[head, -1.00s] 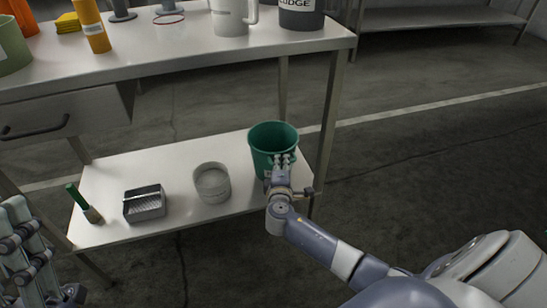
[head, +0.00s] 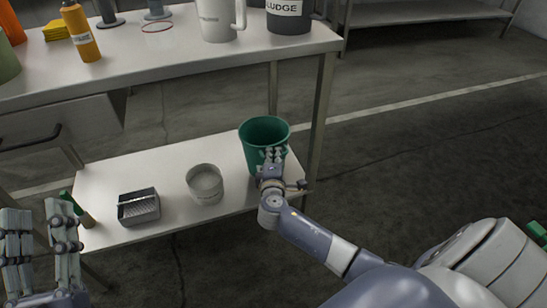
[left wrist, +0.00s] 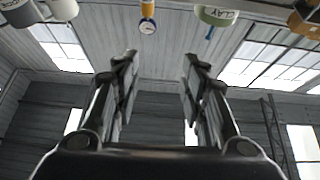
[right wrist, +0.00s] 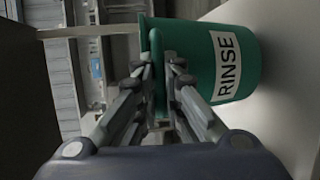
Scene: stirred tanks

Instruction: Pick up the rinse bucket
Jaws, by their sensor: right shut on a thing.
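The rinse bucket (head: 258,136) is a green open-topped bucket standing upright at the right end of the lower shelf in the head view. In the right wrist view the bucket (right wrist: 195,45) shows a white RINSE label and a green handle on its side. My right gripper (head: 272,157) is at the bucket's near side, and its fingers (right wrist: 158,75) are shut on that handle. My left gripper (head: 42,230) is at the lower left of the head view. In the left wrist view its fingers (left wrist: 158,75) are apart with nothing between them.
The lower shelf (head: 165,172) also holds a round pale container (head: 205,184), a grey metal box (head: 138,207) and a green-handled brush (head: 80,211). The bench top (head: 165,50) above carries jugs and bottles. A table leg (head: 319,130) stands just right of the bucket.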

